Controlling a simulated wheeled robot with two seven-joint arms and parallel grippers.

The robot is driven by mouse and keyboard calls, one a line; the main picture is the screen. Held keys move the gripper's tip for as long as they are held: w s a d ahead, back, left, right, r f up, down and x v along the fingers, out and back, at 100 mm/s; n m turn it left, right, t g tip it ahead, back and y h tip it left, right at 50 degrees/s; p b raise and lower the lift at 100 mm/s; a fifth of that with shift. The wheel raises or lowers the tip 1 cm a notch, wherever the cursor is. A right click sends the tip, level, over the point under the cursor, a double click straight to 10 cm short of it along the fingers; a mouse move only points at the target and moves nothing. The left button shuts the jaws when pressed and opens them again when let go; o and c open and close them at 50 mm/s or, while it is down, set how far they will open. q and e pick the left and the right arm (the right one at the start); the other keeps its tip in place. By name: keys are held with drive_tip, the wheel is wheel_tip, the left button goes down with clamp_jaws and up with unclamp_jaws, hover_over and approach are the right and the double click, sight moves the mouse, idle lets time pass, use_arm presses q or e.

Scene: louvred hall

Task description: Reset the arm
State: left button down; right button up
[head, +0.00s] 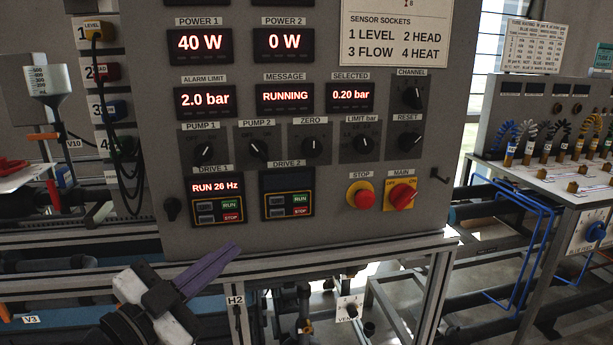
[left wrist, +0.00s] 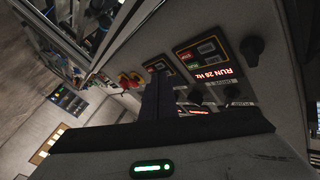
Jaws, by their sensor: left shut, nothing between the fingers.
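My left gripper (head: 215,265) is low in front of the control panel (head: 330,215) in the head view, below the DRIVE 1 box. Its purple fingers are together with nothing between them, and they point up and right, apart from the panel face as far as I can tell. In the left wrist view the dark fingers (left wrist: 157,97) reach toward the panel, with the DRIVE 1 box (left wrist: 208,62) beyond them. My right gripper is in neither view.
The panel carries several knobs, a red STOP button (head: 361,195) and a red MAIN switch (head: 401,195). A metal frame rail (head: 380,249) runs below it. A bench with coloured coiled leads (head: 545,130) stands at the right. A funnel (head: 46,82) is at the left.

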use_arm(q)
drive_tip(key=s+f+n+g+y, duration=0.2)
drive_tip(key=s+f+n, duration=0.15)
drive_tip(key=f, duration=0.85)
drive_tip(key=s+f+n+g+y, duration=0.25)
drive_tip(key=s+f, duration=0.25)
drive_tip(key=f, duration=0.8)
drive_tip(key=s+d+f+n+g+y+p, duration=0.1)
drive_tip(key=s+f+n+g, duration=0.2)
drive_tip(key=s+f, duration=1.1)
drive_tip(key=shift+s+d+f+n+g, duration=0.25)
drive_tip(key=shift+s+n+g, duration=0.1)
drive_tip(key=shift+s, duration=0.25)
drive_tip(key=shift+w+a+y, duration=0.1)
drive_tip(key=shift+y, duration=0.15)
